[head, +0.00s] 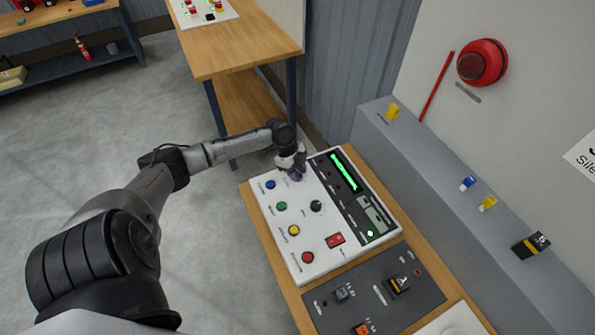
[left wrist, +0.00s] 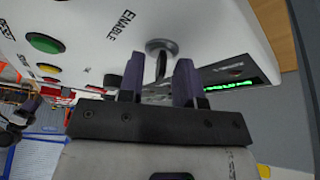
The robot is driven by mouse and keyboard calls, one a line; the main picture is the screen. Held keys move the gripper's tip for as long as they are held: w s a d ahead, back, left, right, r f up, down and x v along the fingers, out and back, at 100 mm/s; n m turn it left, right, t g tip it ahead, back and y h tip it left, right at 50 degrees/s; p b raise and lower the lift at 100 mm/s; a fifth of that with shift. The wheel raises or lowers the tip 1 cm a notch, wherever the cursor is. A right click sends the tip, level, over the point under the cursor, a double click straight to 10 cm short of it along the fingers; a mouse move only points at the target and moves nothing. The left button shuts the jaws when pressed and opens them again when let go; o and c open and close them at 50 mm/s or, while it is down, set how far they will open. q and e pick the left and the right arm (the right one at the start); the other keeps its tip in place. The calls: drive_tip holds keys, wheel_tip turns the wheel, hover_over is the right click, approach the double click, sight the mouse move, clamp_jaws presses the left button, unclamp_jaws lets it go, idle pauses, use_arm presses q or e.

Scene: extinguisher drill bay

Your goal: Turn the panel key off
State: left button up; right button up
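The white control panel (head: 292,232) lies on a wooden bench, and its face also shows in the left wrist view (left wrist: 95,20). My left gripper (head: 296,172) is at the panel's upper left corner and hides the key from the head view. In the left wrist view the panel key (left wrist: 161,66) stands out from a round grey lock beside the word ENABLE. The two purple fingers of my left gripper (left wrist: 159,80) are apart, one on each side of the key, with visible gaps. My right gripper is in neither view.
A dark switch plate (head: 375,300) lies in front. A grey ledge (head: 430,180) with small tagged items runs along the right.

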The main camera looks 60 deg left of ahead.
use_arm(q)
clamp_jaws()
